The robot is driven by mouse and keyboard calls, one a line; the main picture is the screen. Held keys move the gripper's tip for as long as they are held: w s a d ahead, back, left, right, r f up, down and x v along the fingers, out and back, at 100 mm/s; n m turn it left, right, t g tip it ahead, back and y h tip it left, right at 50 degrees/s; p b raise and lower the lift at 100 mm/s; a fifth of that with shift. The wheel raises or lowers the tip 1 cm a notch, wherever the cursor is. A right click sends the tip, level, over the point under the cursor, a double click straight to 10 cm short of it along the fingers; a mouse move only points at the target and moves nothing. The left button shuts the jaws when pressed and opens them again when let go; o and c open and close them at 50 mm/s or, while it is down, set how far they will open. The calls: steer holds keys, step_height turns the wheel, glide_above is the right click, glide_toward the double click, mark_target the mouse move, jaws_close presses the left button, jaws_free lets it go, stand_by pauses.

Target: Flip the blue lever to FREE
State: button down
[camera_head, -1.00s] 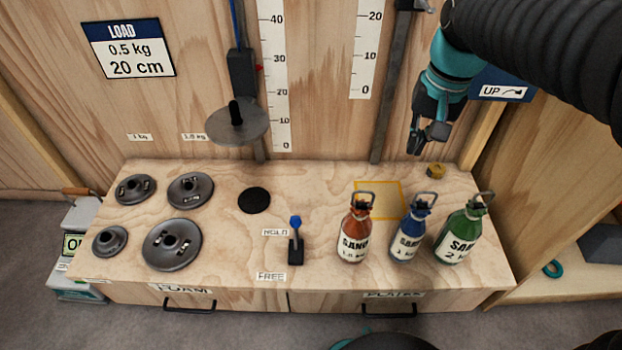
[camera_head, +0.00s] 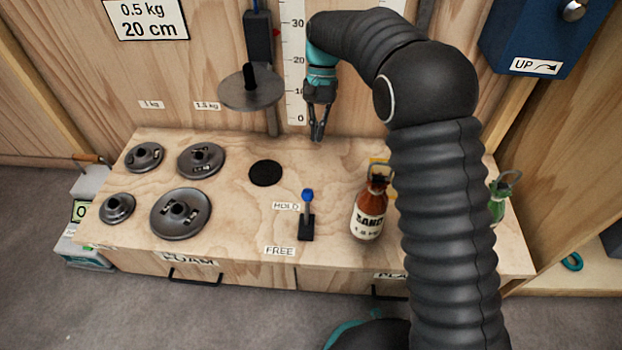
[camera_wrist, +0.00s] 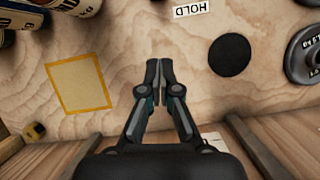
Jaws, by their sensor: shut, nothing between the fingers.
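The blue-tipped lever (camera_head: 307,212) stands on a small black base on the wooden bench, tipped toward the HOLD label (camera_head: 286,206). The FREE label (camera_head: 280,251) lies on the bench nearer the front edge. My gripper (camera_head: 317,138) is shut and empty, pointing down above the back of the bench, behind the lever and apart from it. In the wrist view my gripper (camera_wrist: 165,62) shows its fingertips together over bare wood. The HOLD label (camera_wrist: 191,8) is at the top edge there, and the lever is out of that view.
An orange sand bottle (camera_head: 369,208) stands right of the lever. My arm hides the blue bottle and most of the green bottle (camera_head: 497,205). Several weight plates (camera_head: 181,213) lie at left, near a black disc (camera_head: 265,173). A yellow square (camera_wrist: 78,84) marks the bench.

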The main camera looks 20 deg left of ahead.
steer(key=shift+f, duration=0.1)
steer(key=b, duration=0.3)
glide_toward(307, 209)
steer(key=shift+w+a+f, duration=0.1)
steer(key=shift+w+f, duration=0.25)
steer(key=shift+f, duration=0.4)
steer(key=shift+w+a+f, duration=0.1)
steer(key=shift+w+f, duration=0.2)
steer(key=shift+f, duration=0.5)
steer(key=shift+w+f, duration=0.35)
steer(key=shift+f, duration=0.4)
